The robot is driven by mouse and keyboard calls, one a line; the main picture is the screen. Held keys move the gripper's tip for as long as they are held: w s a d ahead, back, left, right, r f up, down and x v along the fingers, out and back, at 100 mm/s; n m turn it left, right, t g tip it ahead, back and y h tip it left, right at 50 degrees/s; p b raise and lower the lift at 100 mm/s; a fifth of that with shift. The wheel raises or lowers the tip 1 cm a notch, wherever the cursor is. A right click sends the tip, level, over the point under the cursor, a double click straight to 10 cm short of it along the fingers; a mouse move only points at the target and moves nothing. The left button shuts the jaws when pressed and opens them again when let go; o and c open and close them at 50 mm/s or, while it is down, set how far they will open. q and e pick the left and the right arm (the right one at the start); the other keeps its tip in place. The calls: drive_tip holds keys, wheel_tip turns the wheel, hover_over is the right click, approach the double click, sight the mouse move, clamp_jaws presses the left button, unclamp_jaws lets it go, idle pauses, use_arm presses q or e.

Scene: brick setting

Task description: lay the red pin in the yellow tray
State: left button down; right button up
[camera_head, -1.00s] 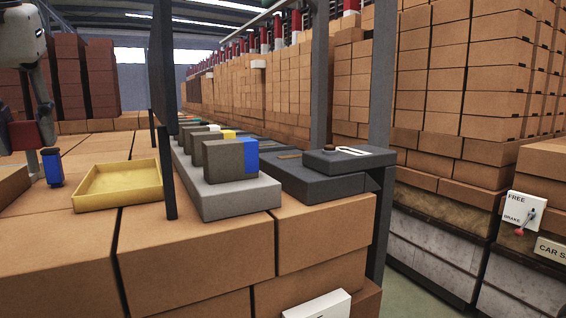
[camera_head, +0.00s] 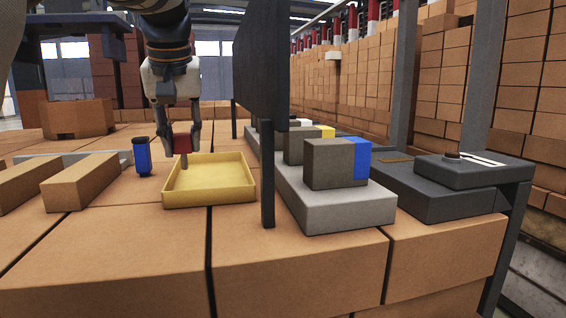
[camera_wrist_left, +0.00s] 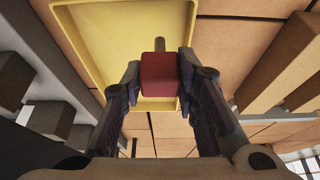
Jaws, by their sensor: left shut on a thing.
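The red pin (camera_head: 182,143) is held between the fingers of my left gripper (camera_head: 182,146), its thin shank pointing down over the far left part of the yellow tray (camera_head: 208,197). In the left wrist view, the red pin (camera_wrist_left: 159,76) sits between both fingers of the left gripper (camera_wrist_left: 160,85), with the yellow tray (camera_wrist_left: 85,55) beneath it. The tray looks empty. Whether the shank's tip touches the tray floor I cannot tell. My right gripper does not show.
Loose bricks (camera_head: 80,182) lie to the left.

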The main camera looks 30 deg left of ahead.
sight(188, 134)
use_arm(q)
drive_tip(key=x, duration=0.3)
drive_tip(key=d+x, duration=0.1)
drive_tip(key=x, duration=0.1)
drive_tip(key=shift+w+f, duration=0.1)
drive_tip(key=shift+w, duration=0.3)
drive_tip(key=shift+f, duration=0.45)
drive_tip(key=c, duration=1.2)
unclamp_jaws()
drive_tip(key=shift+f, duration=0.1)
drive_tip(key=shift+c, duration=0.2)
drive_tip(key=v, duration=1.2)
